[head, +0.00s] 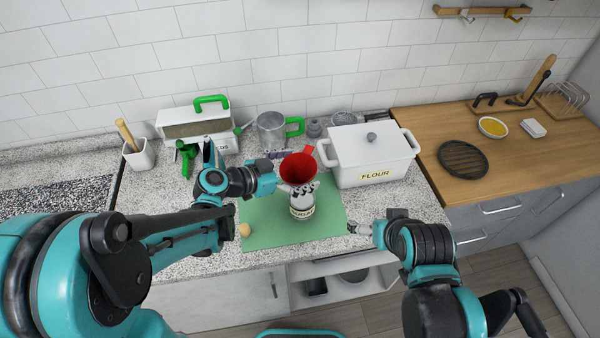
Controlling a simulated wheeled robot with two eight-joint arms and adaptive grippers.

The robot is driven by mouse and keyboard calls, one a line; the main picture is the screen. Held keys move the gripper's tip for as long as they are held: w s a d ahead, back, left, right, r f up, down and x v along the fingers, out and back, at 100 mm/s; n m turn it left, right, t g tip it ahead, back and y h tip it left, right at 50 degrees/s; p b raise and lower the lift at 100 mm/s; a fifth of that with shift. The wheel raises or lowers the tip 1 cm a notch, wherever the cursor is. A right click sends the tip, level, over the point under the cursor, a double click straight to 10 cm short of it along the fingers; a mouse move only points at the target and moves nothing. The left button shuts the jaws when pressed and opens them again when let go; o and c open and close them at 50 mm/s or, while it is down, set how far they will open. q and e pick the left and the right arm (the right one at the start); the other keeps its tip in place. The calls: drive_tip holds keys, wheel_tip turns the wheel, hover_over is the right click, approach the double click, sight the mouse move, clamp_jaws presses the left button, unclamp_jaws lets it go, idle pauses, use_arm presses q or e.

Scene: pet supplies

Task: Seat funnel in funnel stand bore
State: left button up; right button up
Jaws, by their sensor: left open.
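The red funnel (297,168) is wide mouth up above the green mat, with a small red tab at its upper right. A white labelled container (302,211) stands on the mat below it. My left gripper (301,189) is open, with its fingers just under the funnel cone and above the container. The fingers hide the funnel's spout, so I cannot tell whether it sits in a bore. No separate funnel stand shows clearly. My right gripper (358,228) is at the mat's right edge, apart from the funnel; its jaws are too small to read.
The green mat (262,222) has a small tan ball (244,230) at its left. A white flour pot (368,155) stands close on the right. A metal mug (272,130), a seed box (197,122) and a white utensil cup (138,155) line the back. The mat's front is mostly clear.

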sight(310, 165)
use_arm(q)
drive_tip(key=x, duration=0.4)
drive_tip(key=shift+r, duration=0.1)
drive_tip(key=shift+a, duration=0.1)
drive_tip(key=c, duration=1.1)
drive_tip(key=shift+r, duration=0.1)
drive_tip(key=shift+c, duration=0.2)
